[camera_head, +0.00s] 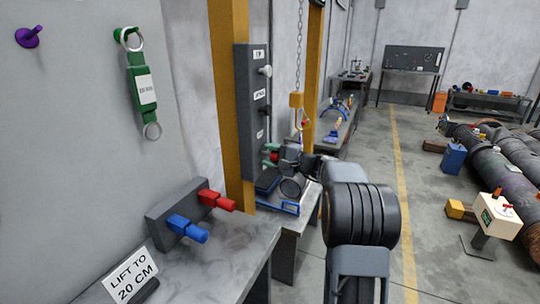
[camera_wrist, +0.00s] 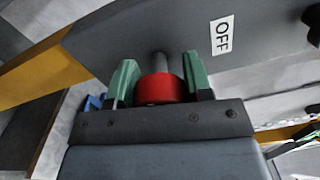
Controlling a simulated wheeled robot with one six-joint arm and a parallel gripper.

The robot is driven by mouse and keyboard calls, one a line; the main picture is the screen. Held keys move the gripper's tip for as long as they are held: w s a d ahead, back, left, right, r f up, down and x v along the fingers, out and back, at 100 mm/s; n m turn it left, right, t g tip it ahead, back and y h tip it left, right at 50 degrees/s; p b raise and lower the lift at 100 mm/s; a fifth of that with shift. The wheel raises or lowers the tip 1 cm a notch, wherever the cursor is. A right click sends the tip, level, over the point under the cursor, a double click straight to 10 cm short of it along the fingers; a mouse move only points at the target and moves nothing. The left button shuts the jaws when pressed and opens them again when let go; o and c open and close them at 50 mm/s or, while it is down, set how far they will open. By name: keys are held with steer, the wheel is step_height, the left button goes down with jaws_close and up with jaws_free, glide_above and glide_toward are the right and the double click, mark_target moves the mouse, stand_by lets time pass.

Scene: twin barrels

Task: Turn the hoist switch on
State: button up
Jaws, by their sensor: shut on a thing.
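The dark grey control panel (camera_head: 252,100) is fixed to the yellow column and carries several white labels. A red knob (camera_wrist: 161,89) on a grey stem stands out from the panel face, beside a label reading OFF (camera_wrist: 222,35). My gripper (camera_wrist: 160,82) has its green fingers on both sides of the red knob and is shut on it. In the head view my gripper (camera_head: 269,155) is at the lower part of the panel, and the red knob is mostly hidden by it.
A hoist chain (camera_head: 299,50) hangs with a yellow hook block (camera_head: 296,100) right of the panel. A bench (camera_head: 228,258) with red and blue handles (camera_head: 188,229) is at lower left. Pipes (camera_head: 490,160) lie at right. The floor by the yellow line (camera_head: 404,180) is clear.

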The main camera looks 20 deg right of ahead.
stand_by(0.3)
steer(key=o, duration=0.9)
steer(key=v, duration=1.4)
steer(key=shift+a, duration=0.1)
